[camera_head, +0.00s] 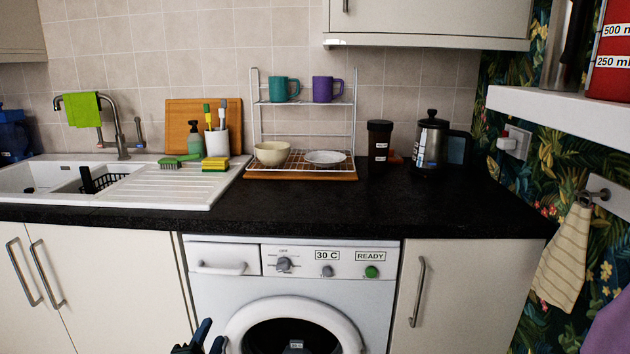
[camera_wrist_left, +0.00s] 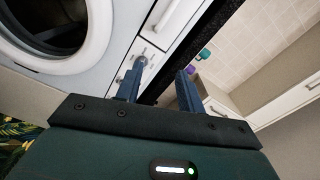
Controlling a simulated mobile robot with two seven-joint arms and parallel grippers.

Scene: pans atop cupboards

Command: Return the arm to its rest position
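My left gripper (camera_head: 209,338) shows at the bottom edge of the head view, in front of the washing machine (camera_head: 222,262). Its two blue fingers are apart with nothing between them. In the left wrist view the same gripper (camera_wrist_left: 158,88) is open and empty, with the washing machine (camera_wrist_left: 100,75) beyond its fingers. Most of the left arm is hidden below the head view. My right gripper is not in either view.
A black worktop (camera_head: 300,208) runs above the machine and white cupboards (camera_head: 455,290). A white shelf (camera_head: 560,115) juts out at the right. The worktop's front middle is clear.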

